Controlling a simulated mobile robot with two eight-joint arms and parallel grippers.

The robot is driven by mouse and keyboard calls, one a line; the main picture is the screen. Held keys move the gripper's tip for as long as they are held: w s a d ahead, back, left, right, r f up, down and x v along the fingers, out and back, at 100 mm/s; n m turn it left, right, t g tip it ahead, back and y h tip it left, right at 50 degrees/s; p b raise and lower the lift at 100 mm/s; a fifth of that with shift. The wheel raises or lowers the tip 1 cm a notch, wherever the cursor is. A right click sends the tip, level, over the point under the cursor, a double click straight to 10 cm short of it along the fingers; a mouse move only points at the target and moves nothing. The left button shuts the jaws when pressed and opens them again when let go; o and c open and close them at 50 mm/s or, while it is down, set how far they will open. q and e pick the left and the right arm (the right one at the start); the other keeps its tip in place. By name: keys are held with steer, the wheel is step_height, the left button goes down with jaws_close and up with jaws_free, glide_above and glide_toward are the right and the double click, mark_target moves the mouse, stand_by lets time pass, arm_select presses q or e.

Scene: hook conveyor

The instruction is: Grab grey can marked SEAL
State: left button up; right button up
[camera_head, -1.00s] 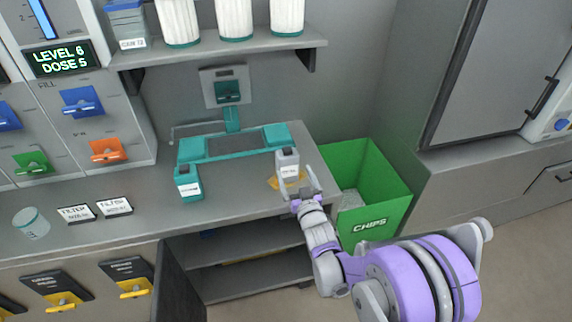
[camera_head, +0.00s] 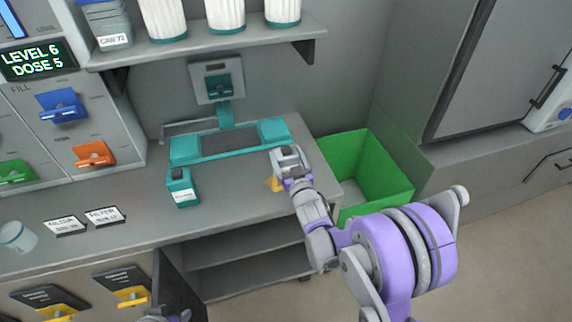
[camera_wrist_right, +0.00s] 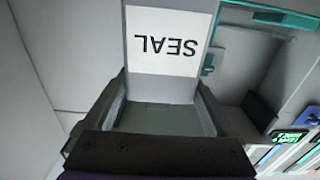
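The grey can (camera_head: 286,155) is at the right end of the counter, near a yellow patch (camera_head: 273,184), partly covered by my right gripper (camera_head: 291,171). In the right wrist view the can (camera_wrist_right: 165,82) shows a white label reading SEAL upside down. The two fingers of my right gripper (camera_wrist_right: 160,100) lie along both sides of the can with no clear gap, so it looks shut on it. The can's base is hidden. A small piece of my left gripper (camera_head: 172,316) shows at the bottom edge; its fingers cannot be made out.
A teal can (camera_head: 182,188) stands left of the grey can. A teal-ended scale (camera_head: 228,141) lies behind them. A green bin (camera_head: 390,165) stands right of the counter. A shelf (camera_head: 230,44) with white canisters hangs above.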

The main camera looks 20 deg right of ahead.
steer(key=shift+w+f, duration=0.1)
steer(key=shift+w, duration=0.05)
steer(key=c, duration=1.3)
steer(key=shift+o, duration=0.2)
